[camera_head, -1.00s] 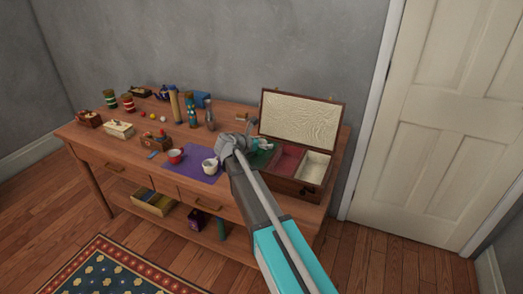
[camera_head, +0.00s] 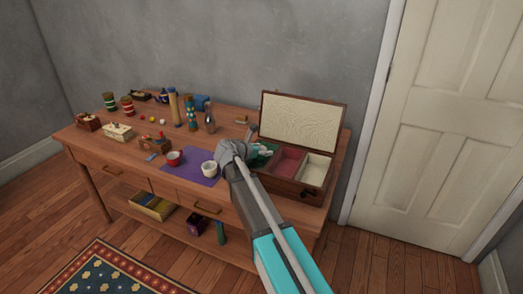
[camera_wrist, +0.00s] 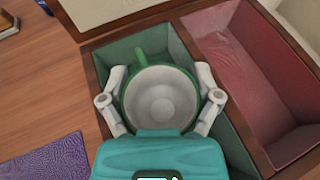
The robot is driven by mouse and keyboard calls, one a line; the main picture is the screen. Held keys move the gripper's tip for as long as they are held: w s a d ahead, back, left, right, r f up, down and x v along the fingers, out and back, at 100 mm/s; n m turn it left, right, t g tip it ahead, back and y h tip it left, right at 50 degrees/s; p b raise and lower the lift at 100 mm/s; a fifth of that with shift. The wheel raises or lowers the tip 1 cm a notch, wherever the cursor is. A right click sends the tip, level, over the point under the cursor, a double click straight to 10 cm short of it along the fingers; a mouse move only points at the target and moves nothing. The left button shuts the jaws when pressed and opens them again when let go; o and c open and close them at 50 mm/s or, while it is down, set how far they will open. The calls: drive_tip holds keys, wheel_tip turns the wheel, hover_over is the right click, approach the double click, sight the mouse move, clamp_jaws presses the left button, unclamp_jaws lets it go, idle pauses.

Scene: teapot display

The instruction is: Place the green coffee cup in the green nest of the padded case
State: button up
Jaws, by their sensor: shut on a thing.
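In the wrist view, the green-rimmed coffee cup (camera_wrist: 160,96), white inside and with a green handle, sits between the two fingers of my gripper (camera_wrist: 160,100), which is shut on it. The cup is upright as seen from above and over the green nest (camera_wrist: 190,58) of the padded case (camera_wrist: 92,72). I cannot tell whether it touches the nest floor. In the head view, my gripper (camera_head: 262,150) is at the left compartment of the open case (camera_head: 297,190), and my arm hides most of the cup. The green nest (camera_head: 258,160) shows only partly.
The case's middle nest (camera_head: 289,162) is red and its right nest (camera_head: 314,170) cream; both are empty. Its lid (camera_head: 300,121) stands open behind. Several jars and boxes fill the table's left.

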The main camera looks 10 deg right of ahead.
drive_tip(key=shift+f, duration=0.2)
drive_tip(key=o, duration=0.9)
drive_tip(key=shift+o, duration=0.2)
drive_tip(key=shift+r, duration=0.25)
drive_tip(key=shift+r+p, duration=0.45)
drive_tip(key=shift+p, duration=0.15)
drive_tip(key=p+v, duration=0.4)
drive_tip(key=v, duration=0.8)
